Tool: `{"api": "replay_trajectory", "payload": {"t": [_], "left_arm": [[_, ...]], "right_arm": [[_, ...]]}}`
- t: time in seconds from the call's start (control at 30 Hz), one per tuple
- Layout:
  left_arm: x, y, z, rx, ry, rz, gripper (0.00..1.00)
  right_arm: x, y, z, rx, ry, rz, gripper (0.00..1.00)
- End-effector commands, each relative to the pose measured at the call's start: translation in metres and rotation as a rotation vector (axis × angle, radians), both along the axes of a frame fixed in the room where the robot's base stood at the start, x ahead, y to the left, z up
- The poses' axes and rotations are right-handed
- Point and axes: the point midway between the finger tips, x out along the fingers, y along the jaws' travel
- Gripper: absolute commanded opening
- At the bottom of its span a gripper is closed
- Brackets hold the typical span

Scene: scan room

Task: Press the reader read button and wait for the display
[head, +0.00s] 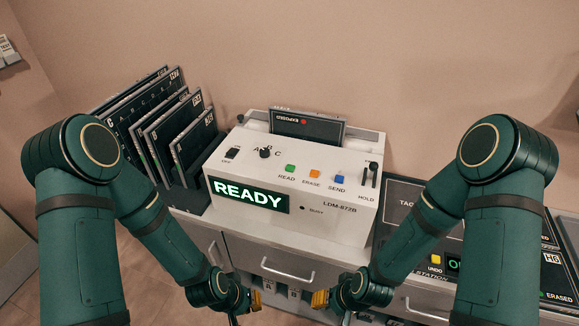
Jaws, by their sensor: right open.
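The reader (300,217) is a white box marked LDM-872B on a cabinet. Its display (248,195) shows READY in bright letters. The green READ button (290,168) sits on the sloped top, left of the orange ERASE button (314,173) and the blue SEND button (339,178). The right one is open; the left one's fingers are too unclear to judge.
A rack of dark lettered plates (165,125) stands left of the reader. A knob (265,152), a switch (232,153) and a HOLD slider (373,171) share the reader's top. A station panel (400,215) with a yellow UNDO button (436,260) is at right. Drawer handles project in front.

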Motion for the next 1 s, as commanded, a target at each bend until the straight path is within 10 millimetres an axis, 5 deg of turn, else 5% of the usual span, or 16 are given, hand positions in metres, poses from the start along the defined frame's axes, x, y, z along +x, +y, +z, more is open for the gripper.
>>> {"api": "replay_trajectory", "payload": {"t": [0.07,0.2,1.0], "left_arm": [[0.0000,0.0000,0.0000,0.000,0.000,0.000,0.00],[0.0000,0.0000,0.0000,0.000,0.000,0.000,0.00],[0.0000,0.0000,0.0000,0.000,0.000,0.000,0.00]], "right_arm": [[0.0000,0.0001,0.0000,0.000,0.000,0.000,0.42],[0.0000,0.0000,0.0000,0.000,0.000,0.000,0.00],[0.0000,0.0000,0.0000,0.000,0.000,0.000,0.00]]}}
